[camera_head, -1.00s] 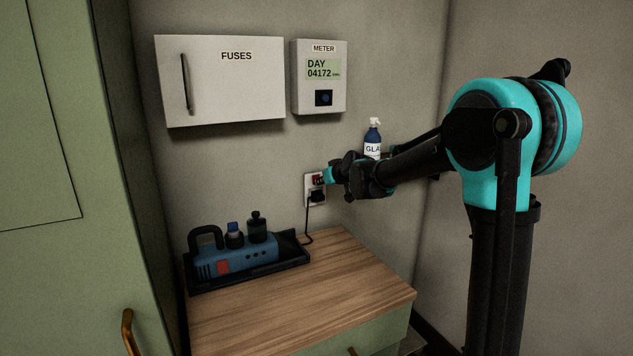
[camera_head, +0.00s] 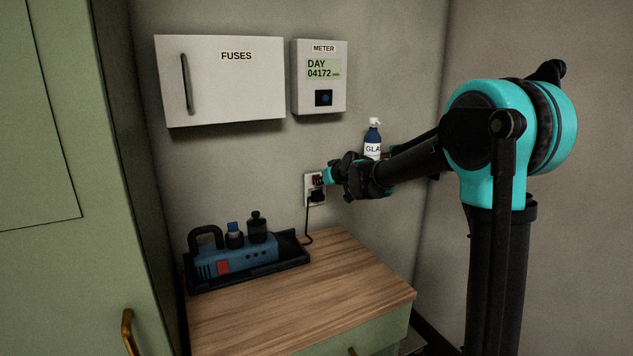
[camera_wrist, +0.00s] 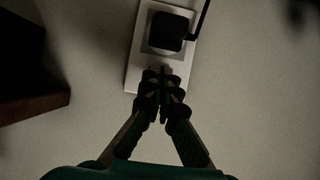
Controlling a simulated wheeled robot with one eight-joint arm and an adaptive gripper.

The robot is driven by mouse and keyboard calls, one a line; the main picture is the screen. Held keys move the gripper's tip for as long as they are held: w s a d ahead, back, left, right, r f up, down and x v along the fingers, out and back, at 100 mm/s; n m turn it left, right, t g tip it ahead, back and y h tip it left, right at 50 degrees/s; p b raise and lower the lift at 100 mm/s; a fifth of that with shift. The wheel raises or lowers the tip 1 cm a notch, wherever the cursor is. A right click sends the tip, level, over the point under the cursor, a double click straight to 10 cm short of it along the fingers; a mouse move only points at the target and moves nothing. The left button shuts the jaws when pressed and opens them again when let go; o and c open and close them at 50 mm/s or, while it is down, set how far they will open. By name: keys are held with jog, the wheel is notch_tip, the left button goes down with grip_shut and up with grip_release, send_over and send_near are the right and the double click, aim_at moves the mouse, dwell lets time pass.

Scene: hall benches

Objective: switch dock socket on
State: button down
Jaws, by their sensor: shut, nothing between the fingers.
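In the wrist view the shut fingertips (camera_wrist: 163,76) lie over the socket plate (camera_wrist: 134,72), beside the plug (camera_wrist: 168,30). They hide the switch there, and I cannot tell its position or whether they touch it.
A blue device (camera_head: 238,260) sits in the dark dock tray on the counter (camera_head: 300,300). The fuse box (camera_head: 222,90) and meter (camera_head: 319,90) hang above. A green cabinet (camera_head: 60,150) stands at the left. The counter's front is clear.

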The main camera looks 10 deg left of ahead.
jog(key=shift+w+a+f, duration=0.15)
jog(key=shift+w+f, duration=0.05)
jog(key=shift+w, duration=0.05)
dwell(0.3)
jog(key=v, duration=0.8)
dwell(0.6)
jog(key=s+d+f+m+g+h, duration=0.1)
jog(key=s+d+f+m+h, duration=0.1)
jog(key=s+d+f, duration=0.4)
jog(key=s+d+f+m+g+h, duration=0.1)
jog(key=s+d+f+m+h, duration=0.1)
jog(key=s+d+f, duration=0.4)
jog(key=s+d+f+m+h, duration=0.2)
jog(key=s+d+f, duration=0.4)
jog(key=s+d, duration=0.4)
jog(key=shift+d+f+g, duration=0.2)
jog(key=shift+d, duration=0.95)
jog(key=shift+d+f+g, duration=0.2)
jog(key=shift+d, duration=0.9)
jog(key=s+f+g, duration=0.1)
jog(key=s+f, duration=0.3)
jog(key=s, duration=0.3)
jog(key=s+d+f+g, duration=0.1)
jog(key=s+f+g, duration=0.1)
jog(key=s+f, duration=0.2)
jog(key=s, duration=0.3)
jog(key=shift+d+f+m+h, duration=0.15)
jog(key=shift+f+m+h, duration=0.05)
jog(key=shift+m+h, duration=0.2)
